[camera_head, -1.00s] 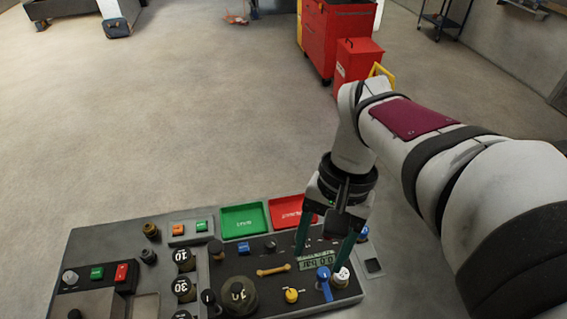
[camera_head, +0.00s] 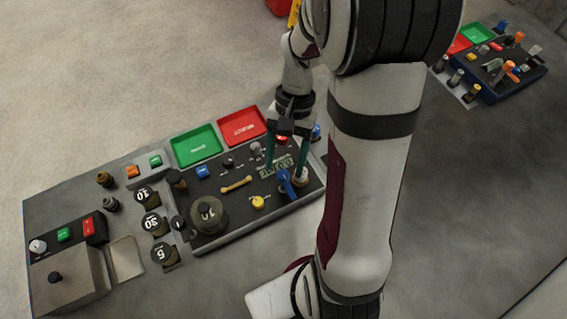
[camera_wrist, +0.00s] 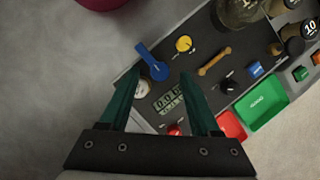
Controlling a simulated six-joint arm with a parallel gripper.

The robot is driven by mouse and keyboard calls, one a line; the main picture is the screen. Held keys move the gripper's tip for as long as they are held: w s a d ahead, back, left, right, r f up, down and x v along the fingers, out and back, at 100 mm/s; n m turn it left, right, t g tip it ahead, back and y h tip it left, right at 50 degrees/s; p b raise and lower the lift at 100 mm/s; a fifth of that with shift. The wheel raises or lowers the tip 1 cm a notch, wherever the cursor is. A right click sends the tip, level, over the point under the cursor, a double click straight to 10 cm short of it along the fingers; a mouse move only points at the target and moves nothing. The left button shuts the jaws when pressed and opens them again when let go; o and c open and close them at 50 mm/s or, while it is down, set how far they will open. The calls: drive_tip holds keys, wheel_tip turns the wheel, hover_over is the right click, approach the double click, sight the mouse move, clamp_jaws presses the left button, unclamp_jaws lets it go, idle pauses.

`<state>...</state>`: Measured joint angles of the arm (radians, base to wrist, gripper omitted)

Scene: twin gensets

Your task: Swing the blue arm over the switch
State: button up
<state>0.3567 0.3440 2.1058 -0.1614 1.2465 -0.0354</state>
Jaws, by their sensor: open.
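The blue arm (camera_head: 285,183) is a short lever with a round end, on the right part of the dark panel (camera_head: 222,222). In the wrist view the blue arm (camera_wrist: 152,62) lies just beyond my fingertips, slanting up and left. I cannot tell which control is the switch. A white round-capped control (camera_head: 301,178) stands close to the blue arm; it also shows by the left finger in the wrist view (camera_wrist: 143,89). My gripper (camera_head: 283,168) is open and empty above the panel, its fingers (camera_wrist: 158,78) spread around the display area. Contact with the blue arm cannot be seen.
A digital display (camera_head: 276,165), yellow knob (camera_head: 258,202), tan handle (camera_head: 237,184) and large round weight (camera_head: 209,215) are near. Green (camera_head: 197,146) and red (camera_head: 243,126) trays sit behind. A second panel (camera_head: 497,72) stands at upper right.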

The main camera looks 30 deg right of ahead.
drive_tip(key=shift+x, duration=1.05)
clamp_jaws()
